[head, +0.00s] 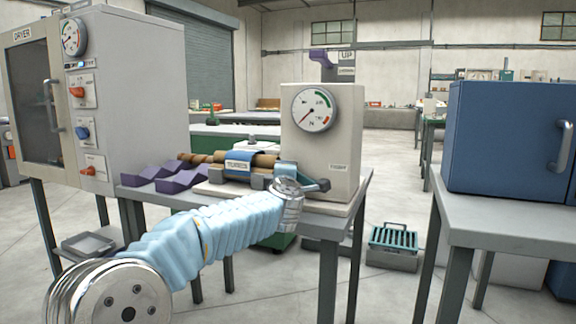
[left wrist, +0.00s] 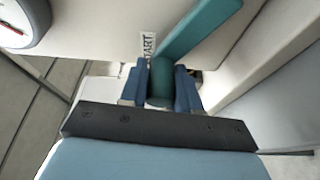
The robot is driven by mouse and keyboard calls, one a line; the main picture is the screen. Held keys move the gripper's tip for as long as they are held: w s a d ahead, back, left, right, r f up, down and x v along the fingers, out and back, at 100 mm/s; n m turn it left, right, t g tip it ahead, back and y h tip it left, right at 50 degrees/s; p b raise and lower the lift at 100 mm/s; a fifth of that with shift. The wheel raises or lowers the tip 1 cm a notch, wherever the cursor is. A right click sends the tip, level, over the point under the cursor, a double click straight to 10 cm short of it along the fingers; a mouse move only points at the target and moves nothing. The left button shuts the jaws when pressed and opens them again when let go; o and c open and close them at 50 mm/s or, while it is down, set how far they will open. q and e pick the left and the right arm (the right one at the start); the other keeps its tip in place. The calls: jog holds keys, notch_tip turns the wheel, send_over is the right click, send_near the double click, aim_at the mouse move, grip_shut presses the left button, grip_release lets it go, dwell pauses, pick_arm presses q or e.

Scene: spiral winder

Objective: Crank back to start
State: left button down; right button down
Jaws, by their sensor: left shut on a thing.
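The winder (head: 345,150) is a cream box with a round dial on a grey table, with a brown spiral rod and a blue labelled clamp (head: 238,163) to its left. The teal crank appears in the left wrist view, its arm (left wrist: 205,28) running up and right from its round handle (left wrist: 160,82). My left gripper (left wrist: 160,90) has its two blue fingers on either side of this handle, shut on it. In the head view my left wrist hides much of the crank. My right gripper is not in view.
Purple cradles (head: 165,176) lie at the table's left end. A dryer cabinet (head: 140,100) stands at left and a blue cabinet (head: 508,140) on a table (head: 520,230) at right. A green-topped crate (head: 393,240) is on the floor between the tables.

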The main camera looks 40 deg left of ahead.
pick_arm(q)
jog(key=shift+a+f+n+p, duration=0.25)
jog(key=shift+f+n, duration=0.25)
jog(key=shift+n, duration=0.3)
jog(key=c, duration=0.9)
grip_release()
jog(key=shift+s+d, duration=0.1)
jog(key=shift+s, duration=0.05)
jog(key=v, duration=1.3)
jog(key=shift+s+d+r, duration=0.15)
jog(key=shift+s+r, duration=0.1)
jog(key=shift+r, duration=0.05)
